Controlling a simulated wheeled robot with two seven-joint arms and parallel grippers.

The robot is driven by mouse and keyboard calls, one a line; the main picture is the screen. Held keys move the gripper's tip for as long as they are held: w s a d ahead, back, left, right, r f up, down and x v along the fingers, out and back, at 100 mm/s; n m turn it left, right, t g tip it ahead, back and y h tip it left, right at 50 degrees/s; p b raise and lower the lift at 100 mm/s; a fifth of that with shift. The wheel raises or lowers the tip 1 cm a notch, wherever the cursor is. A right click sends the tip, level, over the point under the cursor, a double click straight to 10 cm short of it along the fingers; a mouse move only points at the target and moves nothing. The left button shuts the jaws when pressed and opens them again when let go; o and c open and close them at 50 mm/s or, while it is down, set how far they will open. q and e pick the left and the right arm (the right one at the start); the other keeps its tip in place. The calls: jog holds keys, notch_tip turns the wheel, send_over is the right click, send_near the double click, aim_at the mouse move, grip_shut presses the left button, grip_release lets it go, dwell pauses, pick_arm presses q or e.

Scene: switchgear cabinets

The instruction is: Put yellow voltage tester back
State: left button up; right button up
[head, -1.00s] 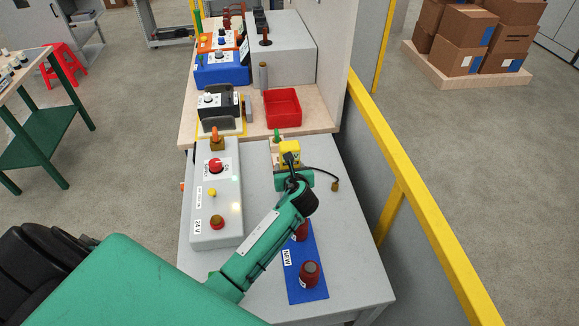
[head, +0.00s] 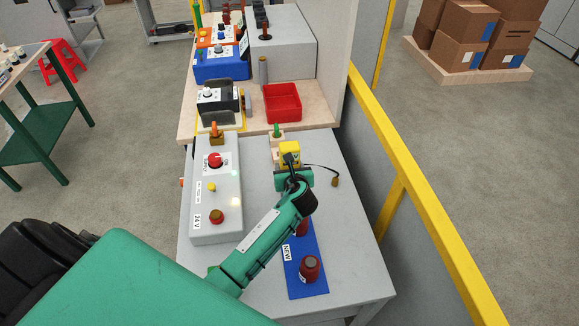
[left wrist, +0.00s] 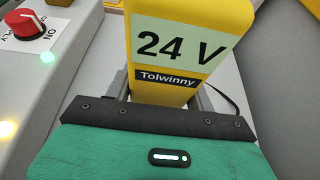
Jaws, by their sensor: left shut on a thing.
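The yellow voltage tester (head: 289,150) is over the right side of the grey table, just in front of a pale block with a green peg (head: 277,134). My left gripper (head: 292,168) is shut on it. In the left wrist view the tester (left wrist: 186,45) fills the middle, its label reading "24 V" and "Tolwinny", with the grey fingers (left wrist: 160,95) on either side. A thin black lead runs right from it to a small brown plug (head: 335,181). I cannot tell whether the tester touches the table. My right gripper is not in view.
A grey 24 V control box (head: 230,200) with a red knob stands left of the arm. A blue mat (head: 312,288) marked NEW holds red-brown parts in front. A red tray (head: 283,104) sits on the wooden shelf behind. A yellow rail (head: 400,185) runs along the right.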

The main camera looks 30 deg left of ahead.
pick_arm(q)
jog(key=o, duration=1.2)
jog(key=shift+o, duration=0.2)
jog(key=shift+f, duration=0.1)
jog(key=shift+s+d, duration=0.3)
jog(key=shift+s, duration=0.15)
jog(key=b+v, duration=0.3)
jog(key=v, duration=1)
jog(key=shift+w, duration=0.1)
